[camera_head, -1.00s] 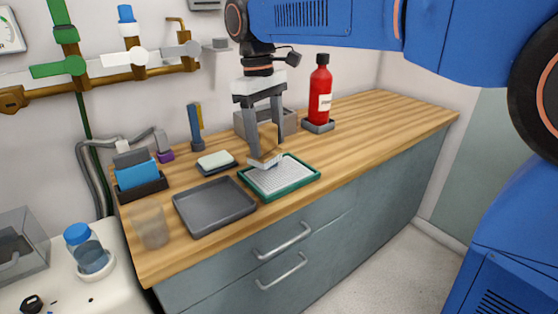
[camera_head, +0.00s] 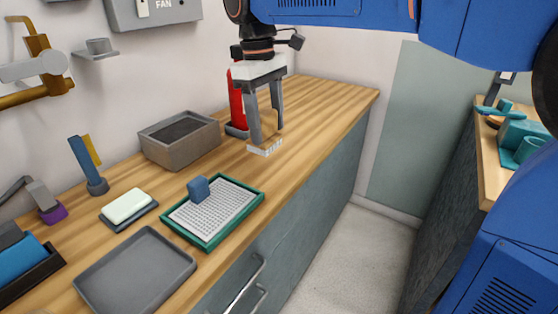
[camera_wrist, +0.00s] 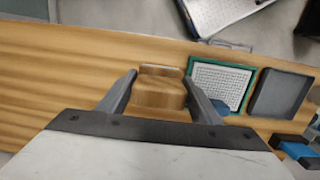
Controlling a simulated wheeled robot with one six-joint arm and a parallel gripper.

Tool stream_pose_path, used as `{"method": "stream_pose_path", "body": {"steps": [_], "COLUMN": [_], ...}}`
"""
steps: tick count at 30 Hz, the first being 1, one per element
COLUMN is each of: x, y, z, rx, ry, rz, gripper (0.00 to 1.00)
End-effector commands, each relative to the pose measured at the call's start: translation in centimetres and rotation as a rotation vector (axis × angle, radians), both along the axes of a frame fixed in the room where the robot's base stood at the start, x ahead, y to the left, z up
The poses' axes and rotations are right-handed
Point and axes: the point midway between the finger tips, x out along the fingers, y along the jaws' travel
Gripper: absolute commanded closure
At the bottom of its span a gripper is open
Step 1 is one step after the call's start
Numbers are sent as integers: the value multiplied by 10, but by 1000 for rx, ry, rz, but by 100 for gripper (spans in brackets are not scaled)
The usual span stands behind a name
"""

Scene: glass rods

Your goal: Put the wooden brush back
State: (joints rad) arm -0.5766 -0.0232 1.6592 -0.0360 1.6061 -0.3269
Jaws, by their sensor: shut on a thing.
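My gripper (camera_head: 265,135) is shut on the wooden brush. The brush (camera_head: 268,145) hangs low over the bare wooden counter with its pale bristles down; whether they touch the wood I cannot tell. In the wrist view the brush's wooden body (camera_wrist: 160,92) sits between my two fingers. The gripper is to the right of the green-rimmed tray (camera_head: 256,197) and in front of the red bottle (camera_head: 236,98), which is partly hidden behind it.
A blue block (camera_head: 198,189) stands on the green tray's white grid. A grey box (camera_head: 181,138), a soap-like bar (camera_head: 126,205), a blue-handled tool (camera_head: 85,165) and a grey tray (camera_head: 140,275) lie to the left. The counter (camera_head: 335,95) is clear to the right.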

Motion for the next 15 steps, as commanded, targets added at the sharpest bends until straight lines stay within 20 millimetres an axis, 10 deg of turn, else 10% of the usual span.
{"method": "stream_pose_path", "body": {"steps": [15], "x": [0], "y": [0], "z": [-58], "rx": [-1], "ry": [1], "rz": [-1], "gripper": [77]}}
